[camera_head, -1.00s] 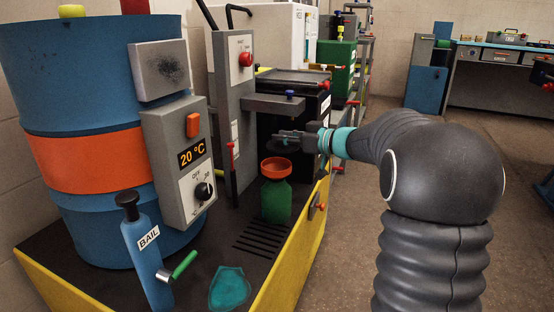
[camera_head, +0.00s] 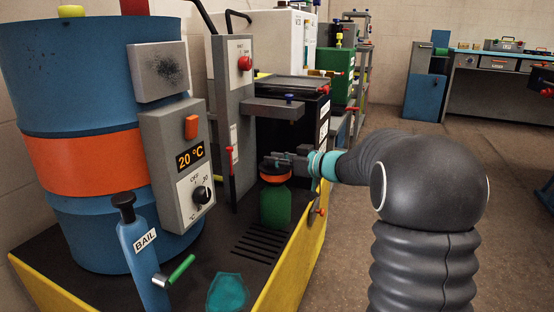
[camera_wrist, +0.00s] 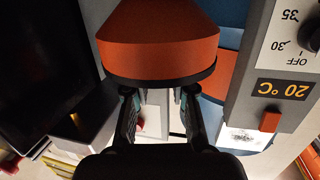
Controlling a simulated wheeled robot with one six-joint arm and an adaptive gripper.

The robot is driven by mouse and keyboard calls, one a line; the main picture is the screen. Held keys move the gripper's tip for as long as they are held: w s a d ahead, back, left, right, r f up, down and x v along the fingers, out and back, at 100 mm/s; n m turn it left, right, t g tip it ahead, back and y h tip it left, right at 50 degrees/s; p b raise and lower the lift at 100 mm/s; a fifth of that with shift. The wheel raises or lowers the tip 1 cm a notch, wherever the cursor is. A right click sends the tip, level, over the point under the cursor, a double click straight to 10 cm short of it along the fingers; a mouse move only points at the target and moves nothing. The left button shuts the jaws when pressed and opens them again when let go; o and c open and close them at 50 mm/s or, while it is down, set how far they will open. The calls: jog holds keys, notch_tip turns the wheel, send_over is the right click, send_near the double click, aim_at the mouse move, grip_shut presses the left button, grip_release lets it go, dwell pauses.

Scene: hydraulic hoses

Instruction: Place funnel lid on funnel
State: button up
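The orange funnel (camera_head: 275,179) sits on top of a green bottle (camera_head: 275,206). It fills the upper middle of the wrist view (camera_wrist: 158,42), upside down there. The dark funnel lid (camera_head: 271,163) is at the funnel's mouth, and its dark edge (camera_wrist: 158,80) lies along the funnel rim in the wrist view. I cannot tell whether it is fully seated. My gripper (camera_head: 277,160) is level, just above the funnel, its fingers reaching over the lid. It appears shut on the lid; the fingertips and the grasped part are hidden behind the lid's edge.
The grey stand with a shelf (camera_head: 287,108) rises close behind my gripper. A control box (camera_head: 186,165) and blue drum (camera_head: 70,110) stand to the left. Open floor lies to the right.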

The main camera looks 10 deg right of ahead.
jog(key=o, duration=0.4)
jog(key=shift+r, duration=0.1)
jog(key=shift+s+d+r, duration=0.1)
jog(key=shift+s+r, duration=0.05)
jog(key=s+d+r+m+t+h+p, duration=0.1)
jog(key=s+d+r+m+t+h, duration=0.1)
jog(key=s+d+r+m+h, duration=0.35)
jog(key=s+d+r+m+t+h+p, duration=0.1)
jog(key=s+d+r+m+t+h, duration=0.2)
jog(key=s+h, duration=0.45)
jog(key=s+a+f+g, duration=0.2)
jog(key=s+f, duration=0.3)
jog(key=s, duration=0.4)
jog(key=s+a+f+g+y, duration=0.1)
jog(key=s+a+f+g, duration=0.2)
jog(key=s, duration=0.7)
jog(key=s+a+f+g, duration=0.3)
jog(key=s+f+g, duration=0.3)
jog(key=s, duration=0.3)
jog(key=shift+s+a+f+y, duration=0.1)
jog(key=shift+f+y, duration=0.1)
jog(key=shift+f, duration=0.2)
jog(key=shift+s+a+f+y, duration=0.1)
jog(key=shift+f+y, duration=0.1)
jog(key=shift+f, duration=0.15)
